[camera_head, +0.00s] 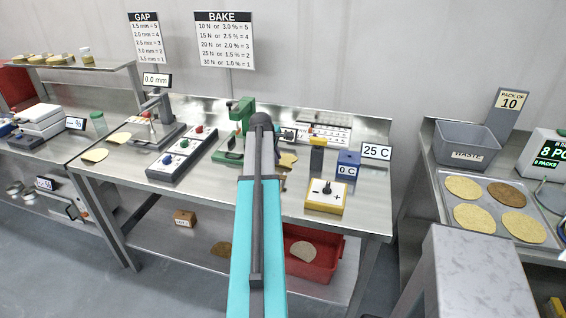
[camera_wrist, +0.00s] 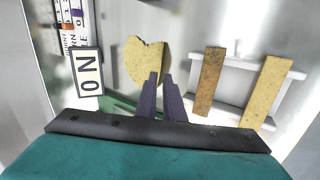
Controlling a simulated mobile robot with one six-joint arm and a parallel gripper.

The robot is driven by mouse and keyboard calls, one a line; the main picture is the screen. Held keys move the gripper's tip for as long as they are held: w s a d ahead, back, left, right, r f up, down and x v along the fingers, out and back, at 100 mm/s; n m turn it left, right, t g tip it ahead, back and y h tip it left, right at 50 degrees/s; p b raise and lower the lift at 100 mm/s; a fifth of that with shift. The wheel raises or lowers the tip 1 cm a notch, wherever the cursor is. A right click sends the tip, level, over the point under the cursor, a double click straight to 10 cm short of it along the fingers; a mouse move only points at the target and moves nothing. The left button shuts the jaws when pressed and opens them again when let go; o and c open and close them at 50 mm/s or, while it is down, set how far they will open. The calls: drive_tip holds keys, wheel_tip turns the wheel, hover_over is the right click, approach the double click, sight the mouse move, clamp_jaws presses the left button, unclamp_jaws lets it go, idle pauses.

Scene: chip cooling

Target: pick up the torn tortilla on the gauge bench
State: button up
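The torn tortilla (camera_wrist: 146,58) is pale yellow with a notched upper edge. In the wrist view it shows its broad face just past my fingertips. My gripper (camera_wrist: 160,77) has two dark purple fingers close together with a narrow gap, their tips overlapping the tortilla's lower edge. I cannot tell whether they touch or hold it. In the head view a small tan piece, which looks like this tortilla (camera_head: 287,160), shows on the gauge bench (camera_head: 362,205) beside my arm, right of the green press. My arm hides the gripper in that view.
A green press (camera_head: 238,118) stands by my arm. A 0 N sign (camera_wrist: 87,72) and two upright tan strips (camera_wrist: 211,80) flank the fingers in the wrist view.

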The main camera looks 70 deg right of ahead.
sight(278, 170)
drive_tip(key=shift+d, duration=0.1)
drive_tip(key=shift+p+x, duration=0.75)
drive_tip(key=shift+x, duration=0.2)
drive_tip(key=shift+p+x, duration=0.5)
drive_tip(key=shift+x, duration=1.1)
drive_tip(key=shift+w, duration=0.1)
clamp_jaws()
drive_tip(key=shift+r, duration=0.2)
